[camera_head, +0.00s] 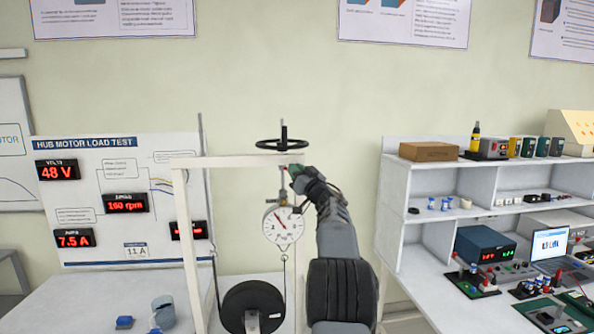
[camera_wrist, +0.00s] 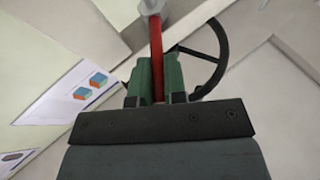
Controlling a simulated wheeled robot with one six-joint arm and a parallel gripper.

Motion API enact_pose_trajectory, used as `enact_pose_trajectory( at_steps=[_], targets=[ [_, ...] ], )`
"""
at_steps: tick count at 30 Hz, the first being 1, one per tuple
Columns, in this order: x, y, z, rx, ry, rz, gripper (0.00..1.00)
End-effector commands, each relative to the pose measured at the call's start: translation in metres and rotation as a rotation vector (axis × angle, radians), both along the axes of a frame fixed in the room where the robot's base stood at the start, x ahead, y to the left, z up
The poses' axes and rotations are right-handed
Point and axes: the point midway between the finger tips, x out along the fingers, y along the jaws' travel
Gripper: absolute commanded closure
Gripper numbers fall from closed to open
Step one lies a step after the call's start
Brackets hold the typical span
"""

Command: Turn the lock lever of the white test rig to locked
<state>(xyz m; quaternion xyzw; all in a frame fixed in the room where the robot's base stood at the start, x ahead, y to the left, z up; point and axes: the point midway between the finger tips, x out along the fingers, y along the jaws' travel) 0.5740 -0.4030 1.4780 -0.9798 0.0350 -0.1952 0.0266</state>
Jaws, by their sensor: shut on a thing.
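The white test rig (camera_head: 187,240) stands in the middle of the head view, with a black handwheel (camera_head: 282,144) on its top bar. A round dial gauge (camera_head: 283,226) hangs under the bar. The red lever (camera_wrist: 156,50) shows in the wrist view, running up between the green finger pads to a pale end. My gripper (camera_wrist: 158,82) is shut on this red lever. In the head view, my gripper (camera_head: 299,174) is just below the top bar, above and right of the dial; it hides most of the lever there. The lever's lock position cannot be read.
A black wheel (camera_head: 252,306) hangs low inside the rig frame. The handwheel (camera_wrist: 218,62) curves close to my fingers in the wrist view. A display board (camera_head: 120,190) stands at left, and a white shelf unit (camera_head: 398,190) with instruments stands at right.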

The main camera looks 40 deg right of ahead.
Motion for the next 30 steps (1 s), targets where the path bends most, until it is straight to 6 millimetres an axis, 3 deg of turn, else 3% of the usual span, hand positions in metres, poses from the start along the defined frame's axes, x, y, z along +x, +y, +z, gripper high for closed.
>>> enact_pose_trajectory(
  at_steps=[8,9,16,25,30],
  targets=[
    [-0.001,0.002,0.007,-0.004,-0.011,0.002,1.00],
    [-0.001,0.002,0.007,-0.004,-0.011,0.002,0.84],
    [-0.001,0.000,0.004,-0.003,-0.006,0.000,0.62],
    [-0.004,0.000,0.000,-0.002,-0.004,-0.002,0.62],
    [-0.025,0.001,-0.011,-0.002,-0.004,-0.004,0.62]
  ],
)
